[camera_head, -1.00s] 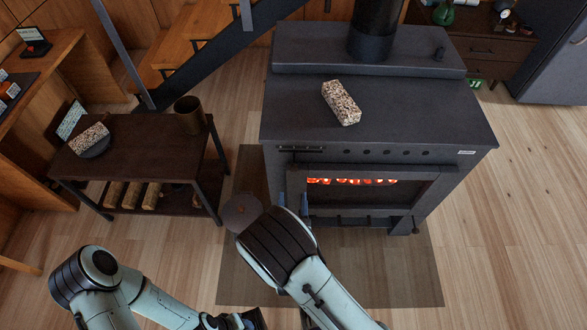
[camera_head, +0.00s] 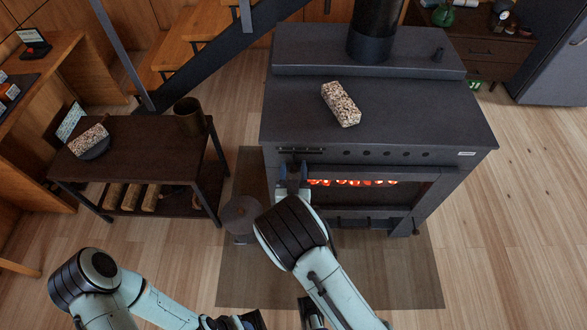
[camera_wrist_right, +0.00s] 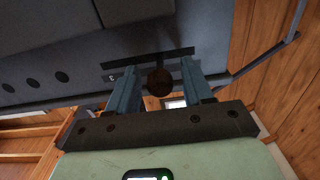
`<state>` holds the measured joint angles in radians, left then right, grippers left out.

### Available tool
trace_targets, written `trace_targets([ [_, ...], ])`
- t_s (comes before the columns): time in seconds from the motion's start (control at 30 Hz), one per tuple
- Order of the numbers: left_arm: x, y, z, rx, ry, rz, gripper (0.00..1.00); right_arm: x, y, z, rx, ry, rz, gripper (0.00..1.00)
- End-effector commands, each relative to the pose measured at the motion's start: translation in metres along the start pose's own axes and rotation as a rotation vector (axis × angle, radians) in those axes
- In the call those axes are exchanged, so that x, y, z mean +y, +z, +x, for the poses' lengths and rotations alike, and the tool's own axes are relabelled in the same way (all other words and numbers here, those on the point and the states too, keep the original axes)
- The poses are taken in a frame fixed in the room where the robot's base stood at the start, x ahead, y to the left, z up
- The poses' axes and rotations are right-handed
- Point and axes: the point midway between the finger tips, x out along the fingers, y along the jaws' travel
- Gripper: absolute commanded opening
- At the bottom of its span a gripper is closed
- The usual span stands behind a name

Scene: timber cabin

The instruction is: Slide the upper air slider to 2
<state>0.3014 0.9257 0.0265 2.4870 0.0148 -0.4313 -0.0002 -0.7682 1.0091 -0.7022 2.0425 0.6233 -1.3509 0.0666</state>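The black stove (camera_head: 385,112) stands at centre right. A dark slot strip with pale marks (camera_head: 301,150) lies at the upper left of its front. In the right wrist view, a round dark slider knob (camera_wrist_right: 160,82) sits on a dark slot (camera_wrist_right: 150,65), with a label reading 3 (camera_wrist_right: 111,78) beside it. My right gripper (camera_head: 293,172) is at the stove front, just below the strip. Its fingers in the wrist view (camera_wrist_right: 160,88) are apart, one on each side of the knob, with gaps showing. My left gripper (camera_head: 250,320) is low at the picture's bottom edge, partly cut off.
A speckled block (camera_head: 341,104) lies on the stove top. Glowing embers (camera_head: 350,182) show behind the stove window. A low dark table (camera_head: 145,145) with a cup (camera_head: 188,117) stands to the left. Wooden floor (camera_head: 515,220) is clear to the right.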

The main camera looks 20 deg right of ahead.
Motion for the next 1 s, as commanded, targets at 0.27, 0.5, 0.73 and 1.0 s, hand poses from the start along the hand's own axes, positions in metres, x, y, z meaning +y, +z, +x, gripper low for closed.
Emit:
trace_targets([
  [0.27,0.0,0.0,0.0,0.0,0.0,0.0,0.43,0.001,0.0,0.0,0.0,0.0,0.0,0.0],
  [0.5,0.0,-0.001,0.001,0.001,0.0,0.0,0.43,0.035,0.001,0.0,-0.001,0.008,-0.003,0.0],
  [0.73,0.0,-0.001,0.001,0.002,0.0,0.0,0.43,0.041,0.0,0.0,0.0,0.002,0.0,0.0],
  [1.0,0.0,-0.001,0.001,0.002,0.0,0.0,0.43,0.04,0.0,0.0,0.0,0.001,0.001,0.53],
])
